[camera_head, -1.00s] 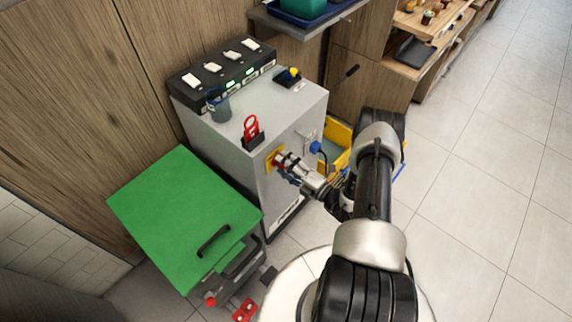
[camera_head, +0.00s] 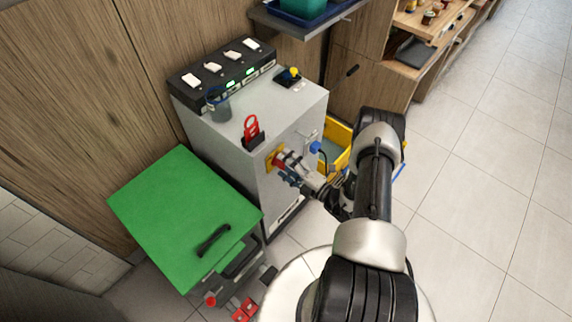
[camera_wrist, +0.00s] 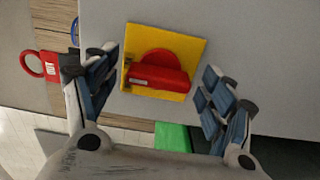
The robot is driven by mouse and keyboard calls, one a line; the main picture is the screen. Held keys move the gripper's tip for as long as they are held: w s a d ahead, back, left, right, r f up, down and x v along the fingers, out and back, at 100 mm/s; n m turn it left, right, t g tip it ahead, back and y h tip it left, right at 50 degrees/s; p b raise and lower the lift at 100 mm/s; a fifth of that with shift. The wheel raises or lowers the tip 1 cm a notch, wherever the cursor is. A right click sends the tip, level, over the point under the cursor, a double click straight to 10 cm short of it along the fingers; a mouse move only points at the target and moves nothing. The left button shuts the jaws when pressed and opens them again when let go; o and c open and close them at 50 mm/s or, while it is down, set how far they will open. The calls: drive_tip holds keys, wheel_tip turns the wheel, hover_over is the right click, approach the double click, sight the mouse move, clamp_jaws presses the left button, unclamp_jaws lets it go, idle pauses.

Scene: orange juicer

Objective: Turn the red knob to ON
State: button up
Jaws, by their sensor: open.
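The red knob (camera_wrist: 158,76) sits on a square yellow plate (camera_wrist: 192,52) on the front face of the grey cabinet (camera_head: 280,187). In the wrist view its red handle bar lies nearly level, slightly tilted. My gripper (camera_wrist: 158,92) is open, with one finger on each side of the knob and a visible gap on both sides. In the head view my gripper (camera_head: 286,168) is at the cabinet front, partly covering the knob and the yellow plate (camera_head: 270,159). I cannot read any ON marking.
A blue plug or knob (camera_head: 315,147) with a cable is on the same face, right of my gripper. A red padlock (camera_head: 251,126) stands in a holder on the cabinet's top edge. A green-lidded bin (camera_head: 180,215) stands at left. A yellow crate (camera_head: 338,134) lies behind my arm.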

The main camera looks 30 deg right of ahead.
drive_tip(key=v, duration=1.2)
drive_tip(key=shift+w+r, duration=0.1)
drive_tip(key=shift+r, duration=0.05)
idle(0.3)
